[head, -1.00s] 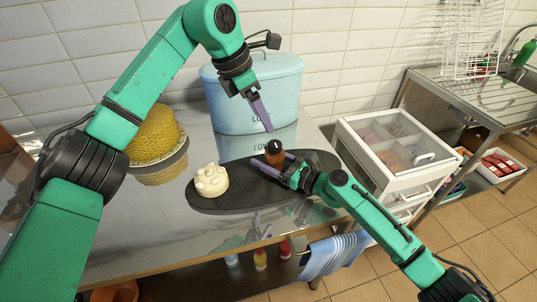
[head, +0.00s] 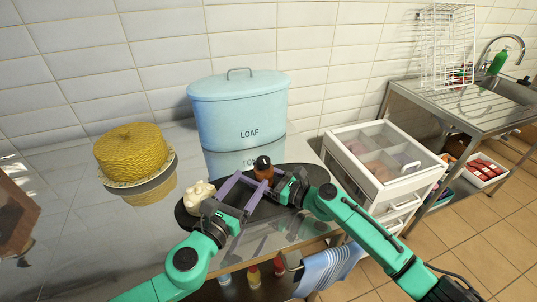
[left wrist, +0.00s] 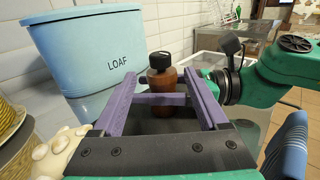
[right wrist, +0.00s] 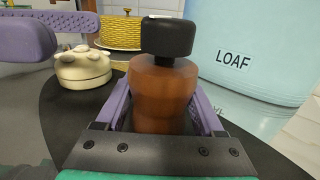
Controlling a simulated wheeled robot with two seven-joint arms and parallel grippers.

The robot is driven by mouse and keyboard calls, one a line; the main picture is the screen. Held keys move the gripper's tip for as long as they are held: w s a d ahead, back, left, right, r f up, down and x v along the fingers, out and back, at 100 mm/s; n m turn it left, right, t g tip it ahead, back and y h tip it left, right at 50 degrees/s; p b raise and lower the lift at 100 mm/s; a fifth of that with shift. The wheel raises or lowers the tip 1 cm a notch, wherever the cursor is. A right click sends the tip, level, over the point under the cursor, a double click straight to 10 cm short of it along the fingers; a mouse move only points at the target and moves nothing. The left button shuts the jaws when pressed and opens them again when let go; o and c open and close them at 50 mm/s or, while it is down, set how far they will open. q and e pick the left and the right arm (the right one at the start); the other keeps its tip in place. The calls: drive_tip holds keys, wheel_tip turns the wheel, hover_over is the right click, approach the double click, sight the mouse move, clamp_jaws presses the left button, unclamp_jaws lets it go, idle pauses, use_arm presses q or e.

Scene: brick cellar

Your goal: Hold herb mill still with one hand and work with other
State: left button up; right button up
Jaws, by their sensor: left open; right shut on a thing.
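The herb mill (head: 263,168) is a brown wooden body with a black cap, upright on a dark oval board (head: 188,219). My right gripper (head: 268,180) is shut on the mill's body from the right. In the right wrist view the mill (right wrist: 160,95) stands between the purple fingers, its black cap above them. My left gripper (head: 243,190) is open and empty, in front and to the left of the mill. In the left wrist view the mill (left wrist: 161,76) shows beyond and between the spread fingers, with a purple right-gripper finger across its body.
A cream knobbly object (head: 197,196) stands on the board's left end, close to my left gripper. A blue bin marked LOAF (head: 235,105) stands behind. A yellow woven basket (head: 130,150) is at the left. A white drawer unit (head: 385,165) is at the right.

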sight(268, 158)
use_arm(q)
drive_tip(key=x, duration=1.2)
clamp_jaws()
drive_tip(key=m+g+h, duration=0.2)
drive_tip(key=m+h, duration=0.1)
drive_tip(key=h, duration=0.1)
drive_tip(key=shift+s+d+g, duration=0.3)
drive_tip(key=shift+d+g, duration=0.05)
drive_tip(key=shift+g, duration=0.05)
unclamp_jaws()
